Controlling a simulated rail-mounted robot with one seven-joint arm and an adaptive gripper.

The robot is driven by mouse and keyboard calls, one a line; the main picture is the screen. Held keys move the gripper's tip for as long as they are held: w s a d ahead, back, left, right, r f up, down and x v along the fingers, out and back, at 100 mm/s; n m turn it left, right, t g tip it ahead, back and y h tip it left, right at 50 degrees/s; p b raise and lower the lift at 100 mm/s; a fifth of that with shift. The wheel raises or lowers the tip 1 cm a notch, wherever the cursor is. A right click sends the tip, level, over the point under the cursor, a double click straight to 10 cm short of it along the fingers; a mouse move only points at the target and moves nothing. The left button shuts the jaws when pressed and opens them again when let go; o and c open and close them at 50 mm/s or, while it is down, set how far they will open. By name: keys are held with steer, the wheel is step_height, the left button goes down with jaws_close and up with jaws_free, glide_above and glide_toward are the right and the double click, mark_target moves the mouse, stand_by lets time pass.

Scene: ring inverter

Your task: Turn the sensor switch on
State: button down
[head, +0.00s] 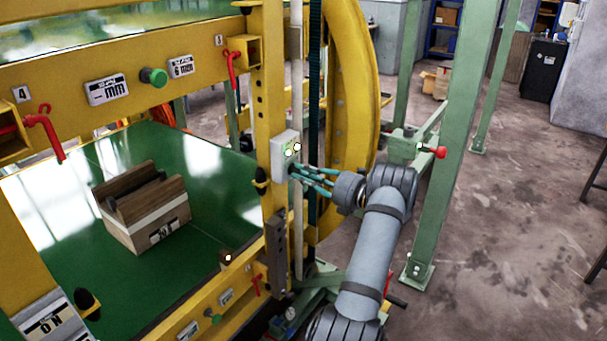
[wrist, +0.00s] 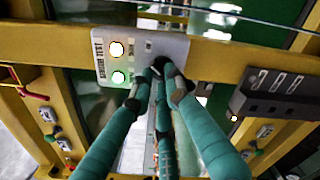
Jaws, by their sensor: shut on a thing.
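The sensor switch box (head: 279,150) is a pale grey panel on a yellow post in the head view. In the wrist view the panel (wrist: 135,47) carries a lit white lamp, a lit green lamp below it and small lettering that is hard to read. My gripper (head: 294,171) has teal fingers and reaches the lower right part of the panel. In the wrist view my gripper (wrist: 161,73) is shut on a small dark switch lever at the panel; the fingertips hide most of it, so its position cannot be told.
The yellow frame (head: 262,60) surrounds a green table (head: 70,240) with a wooden block (head: 148,215) on it. A dark block (wrist: 275,98) sits on the frame right of the panel in the wrist view. A green post (head: 460,130) stands right of my arm.

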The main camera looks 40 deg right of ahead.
steer(key=c, duration=1.7)
jaws_free()
steer(key=v, duration=1.2)
steer(key=x, duration=1.2)
